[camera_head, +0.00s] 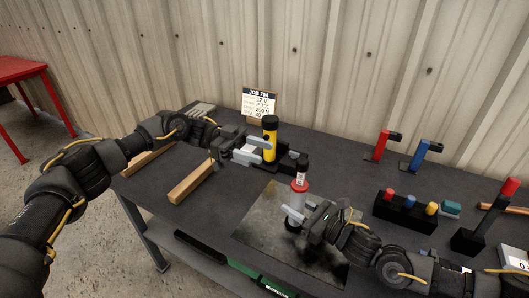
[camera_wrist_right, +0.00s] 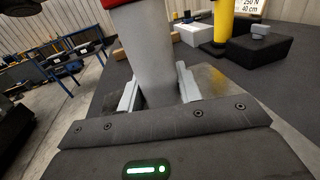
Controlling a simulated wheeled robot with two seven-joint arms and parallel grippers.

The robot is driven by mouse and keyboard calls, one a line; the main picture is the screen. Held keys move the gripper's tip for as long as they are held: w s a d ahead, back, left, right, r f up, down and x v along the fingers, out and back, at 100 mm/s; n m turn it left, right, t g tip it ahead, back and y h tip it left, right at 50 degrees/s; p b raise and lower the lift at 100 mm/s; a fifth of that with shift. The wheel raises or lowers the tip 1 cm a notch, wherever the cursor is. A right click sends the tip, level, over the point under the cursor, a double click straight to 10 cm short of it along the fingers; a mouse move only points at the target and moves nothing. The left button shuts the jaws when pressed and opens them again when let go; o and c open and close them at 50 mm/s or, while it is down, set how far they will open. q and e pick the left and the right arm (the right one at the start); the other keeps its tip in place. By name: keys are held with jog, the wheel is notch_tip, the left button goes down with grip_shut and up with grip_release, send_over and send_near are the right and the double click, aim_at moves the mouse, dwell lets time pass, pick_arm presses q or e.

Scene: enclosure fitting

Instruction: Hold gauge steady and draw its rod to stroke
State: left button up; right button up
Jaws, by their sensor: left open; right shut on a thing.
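A grey cylinder with a red collar and a dark top with a white label, seemingly the gauge (camera_head: 297,203), stands upright over the dark mat. My right gripper (camera_head: 297,217) is shut on its grey body. In the right wrist view the grey body (camera_wrist_right: 147,55) sits between the two fingers, with a bit of red at the top edge. My left gripper (camera_head: 254,149) is open behind and left of the gauge, its fingers beside a yellow cylinder with a black cap (camera_head: 270,139). Whether they touch the yellow cylinder I cannot tell. No drawn rod is clearly visible.
A job card (camera_head: 260,104) reading 250 N stands behind the yellow cylinder. A wooden bar (camera_head: 192,184) lies at left. The mat (camera_head: 262,228) is partly bare.

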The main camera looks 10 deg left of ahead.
jog(key=o, duration=1.2)
